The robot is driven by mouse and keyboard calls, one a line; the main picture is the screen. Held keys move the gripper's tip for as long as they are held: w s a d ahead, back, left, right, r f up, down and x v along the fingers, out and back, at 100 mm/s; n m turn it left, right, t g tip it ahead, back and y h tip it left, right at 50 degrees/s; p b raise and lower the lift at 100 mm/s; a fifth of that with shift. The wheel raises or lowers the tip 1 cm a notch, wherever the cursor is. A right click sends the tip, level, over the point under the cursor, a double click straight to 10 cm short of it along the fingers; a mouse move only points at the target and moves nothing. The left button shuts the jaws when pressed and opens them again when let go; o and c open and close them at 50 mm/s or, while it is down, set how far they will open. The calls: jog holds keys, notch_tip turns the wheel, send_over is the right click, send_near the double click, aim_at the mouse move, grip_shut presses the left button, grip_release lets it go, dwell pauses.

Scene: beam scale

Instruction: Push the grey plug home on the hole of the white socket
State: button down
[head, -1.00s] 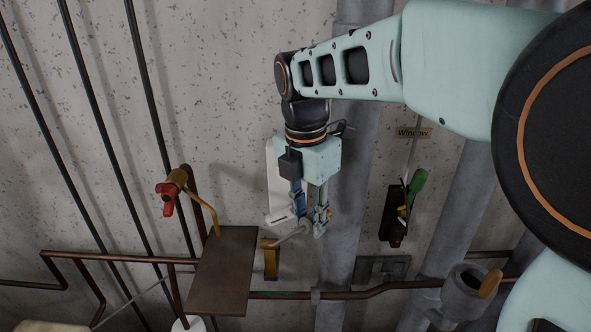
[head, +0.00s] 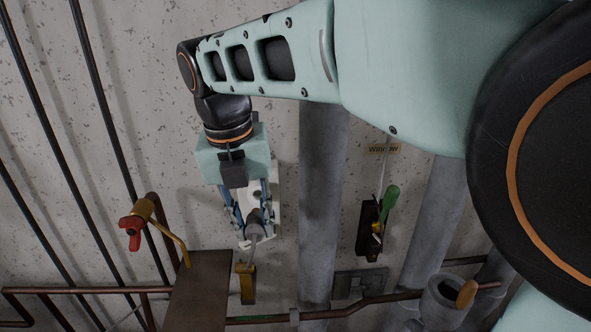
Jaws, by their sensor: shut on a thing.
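My gripper (head: 252,226) points down in the head view, its two fingers closed on the grey plug (head: 254,222). A grey lead or stem runs down from the plug towards a yellow bracket (head: 246,284). The white socket (head: 275,182) is an upright plate on the wall, directly behind my gripper. My gripper covers its left and lower parts, and a small dark spot shows near its right edge. The plug overlaps the plate's lower part in the picture. I cannot tell whether it touches the plate or lines up with the hole.
A brown plate (head: 200,291) juts out below left, beside a red-handled valve (head: 131,231). A thick grey pipe (head: 322,200) runs upright just right of the socket. A green-handled tool (head: 391,203) hangs farther right. Thin pipes cross below.

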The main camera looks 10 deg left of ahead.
aim_at(255, 210)
jog(key=shift+w+a+f, duration=0.15)
jog(key=shift+w+a, duration=0.05)
jog(key=shift+w, duration=0.65)
jog(key=shift+w+a+f, duration=0.15)
jog(key=shift+w+f, duration=0.05)
jog(key=shift+w, duration=0.7)
jog(key=shift+w+a+f, duration=0.15)
jog(key=shift+w+a, duration=0.05)
jog(key=shift+w, duration=0.65)
jog(key=shift+w, duration=0.1)
jog(key=shift+w+a+f, duration=0.15)
jog(key=shift+w, duration=0.55)
jog(key=shift+w+a+f, duration=0.15)
jog(key=shift+w+a, duration=0.05)
jog(key=shift+w, duration=0.5)
jog(key=shift+w+a+f, duration=0.15)
jog(key=shift+w, duration=0.55)
jog(key=c, duration=1.5)
grip_release()
jog(key=shift+c, duration=0.2)
notch_tip(255, 210, up, 12)
jog(key=s+a, duration=0.1)
jog(key=shift+s, duration=0.15)
